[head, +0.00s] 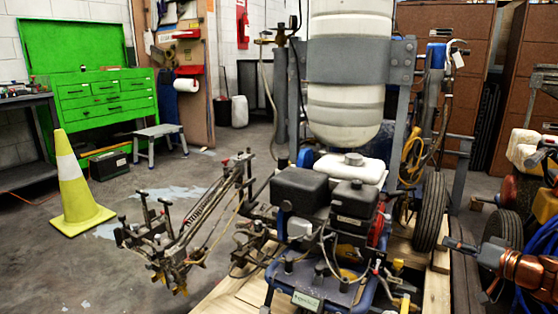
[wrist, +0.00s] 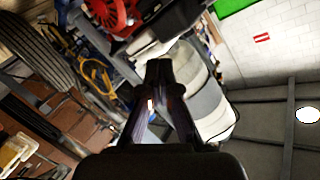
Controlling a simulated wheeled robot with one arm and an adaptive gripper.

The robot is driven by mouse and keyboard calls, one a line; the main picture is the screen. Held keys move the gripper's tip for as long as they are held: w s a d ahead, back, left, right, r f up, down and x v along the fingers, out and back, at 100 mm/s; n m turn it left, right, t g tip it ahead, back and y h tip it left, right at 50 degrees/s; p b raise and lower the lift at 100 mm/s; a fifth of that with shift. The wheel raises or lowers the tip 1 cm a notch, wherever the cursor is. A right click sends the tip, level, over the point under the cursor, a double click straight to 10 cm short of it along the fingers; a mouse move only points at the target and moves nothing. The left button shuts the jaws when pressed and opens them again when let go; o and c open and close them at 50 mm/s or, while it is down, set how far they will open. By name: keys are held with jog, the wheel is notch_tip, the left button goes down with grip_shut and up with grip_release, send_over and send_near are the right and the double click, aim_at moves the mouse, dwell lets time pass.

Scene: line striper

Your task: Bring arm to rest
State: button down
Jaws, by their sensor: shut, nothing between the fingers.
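My arm comes in from the right edge of the head view, and my gripper (head: 452,243) points left toward the line striper (head: 335,205). The gripper is shut and empty. In the wrist view my dark gripper (wrist: 158,66) has its fingertips together. The striper's white tank (head: 348,85) stands behind its engine, and it also shows tilted in the wrist view (wrist: 210,105). From the head view, I cannot tell whether the gripper touches anything.
A black wheel (head: 430,212) is just left of my gripper. Another machine with blue hose (head: 540,245) stands at the right edge. A yellow cone (head: 76,190), a small step stool (head: 160,140) and a green tool cabinet (head: 105,98) are at left. Grey floor is open between them.

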jog(key=s+a+r+n+g+y+p, duration=0.2)
jog(key=s+a+r+g+p, duration=0.15)
jog(key=a+r+p, duration=0.6)
jog(key=s+a+r+n+g+y+p, duration=0.1)
jog(key=s+a+r+n+g+p, duration=0.2)
jog(key=a+r, duration=0.75)
jog(key=s+a+r+g+h+p, duration=0.25)
jog(key=s+a+g+p, duration=0.35)
jog(key=s+a+p, duration=0.6)
jog(key=s+d+r+m+g+h+p, duration=0.1)
jog(key=s+d+r+h+p, duration=0.2)
jog(key=s+p, duration=0.4)
jog(key=s+d+r+m+g+h+p, duration=0.2)
jog(key=s+r+h+p, duration=0.3)
jog(key=s, duration=0.8)
jog(key=shift+d+r+m+p, duration=0.3)
jog(key=shift+d+r+p, duration=0.3)
jog(key=shift+p, duration=0.3)
